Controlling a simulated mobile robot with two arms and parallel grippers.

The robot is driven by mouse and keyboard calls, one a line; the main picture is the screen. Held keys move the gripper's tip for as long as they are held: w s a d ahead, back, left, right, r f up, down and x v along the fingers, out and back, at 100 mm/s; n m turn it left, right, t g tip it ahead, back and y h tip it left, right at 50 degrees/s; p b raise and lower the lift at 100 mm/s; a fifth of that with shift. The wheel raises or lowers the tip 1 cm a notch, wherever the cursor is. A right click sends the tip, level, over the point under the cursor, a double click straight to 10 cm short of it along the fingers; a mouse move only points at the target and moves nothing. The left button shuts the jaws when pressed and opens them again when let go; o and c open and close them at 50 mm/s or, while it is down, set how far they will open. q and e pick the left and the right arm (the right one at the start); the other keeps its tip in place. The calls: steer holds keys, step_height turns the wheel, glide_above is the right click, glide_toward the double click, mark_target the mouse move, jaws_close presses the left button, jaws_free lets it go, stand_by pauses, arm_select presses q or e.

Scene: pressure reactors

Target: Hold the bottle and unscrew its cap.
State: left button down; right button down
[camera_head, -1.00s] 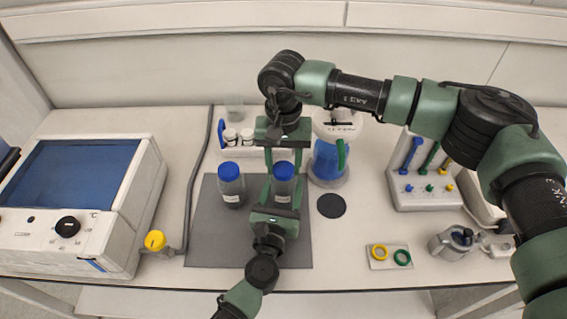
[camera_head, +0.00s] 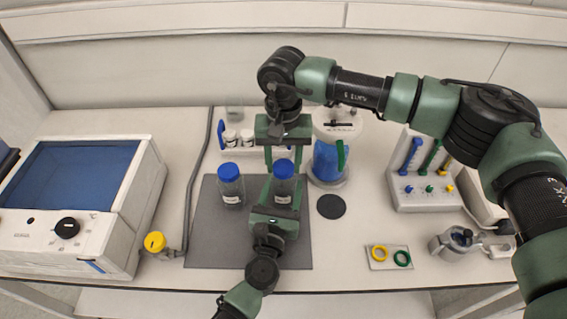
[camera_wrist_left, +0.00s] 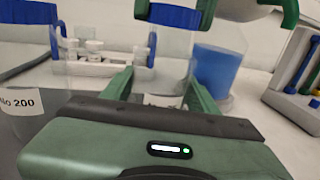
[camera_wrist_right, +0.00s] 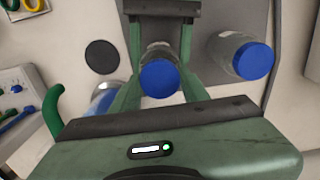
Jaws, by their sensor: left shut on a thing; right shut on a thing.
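A clear bottle (camera_head: 283,194) with a blue cap (camera_head: 284,169) stands upright over the grey mat (camera_head: 210,250). My left gripper (camera_wrist_left: 165,92) is shut on the bottle body, with one finger on each side, reaching in from the front in the head view. My right gripper (camera_wrist_right: 158,88) comes down from above and is shut on the blue cap. In the left wrist view its green fingertips flank the cap (camera_wrist_left: 175,15). The cap sits at the bottle's top; whether the thread is loose cannot be told.
A second blue-capped bottle (camera_head: 231,187) stands close on the left. Behind are a white rack with small vials (camera_head: 238,139) and a blue-filled vessel (camera_head: 327,162). A blue-topped machine (camera_head: 75,195) stands left, a tool stand (camera_head: 425,190) right. The mat's front is clear.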

mark_target(283, 167)
steer(key=shift+r, duration=0.7)
steer(key=shift+r, duration=0.1)
steer(key=shift+r, duration=1.9)
arm_select(q)
steer(key=shift+c, duration=1.6)
jaws_free()
steer(key=shift+s, duration=0.1)
